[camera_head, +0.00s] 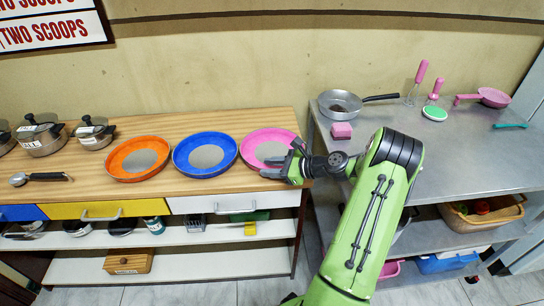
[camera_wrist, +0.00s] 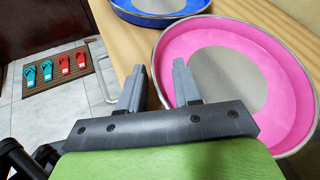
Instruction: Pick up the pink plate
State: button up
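The pink plate (camera_head: 256,141) lies on the wooden counter (camera_head: 190,121), at the right end of a row of plates. It has a grey round centre. My gripper (camera_head: 278,168) is at the plate's front right side in the head view. In the wrist view the pink plate (camera_wrist: 285,60) fills the right side. The left finger is over the counter edge.
A blue plate (camera_head: 205,168) and an orange plate (camera_head: 138,171) lie to the left. Pots (camera_head: 42,140) stand further left. A steel table (camera_head: 460,150) on the right holds a pan (camera_head: 340,104) and a pink sponge (camera_head: 341,131). A drawer handle (camera_wrist: 103,80) sits below the counter edge.

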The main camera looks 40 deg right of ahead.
jog(key=shift+x, duration=1)
grip_shut()
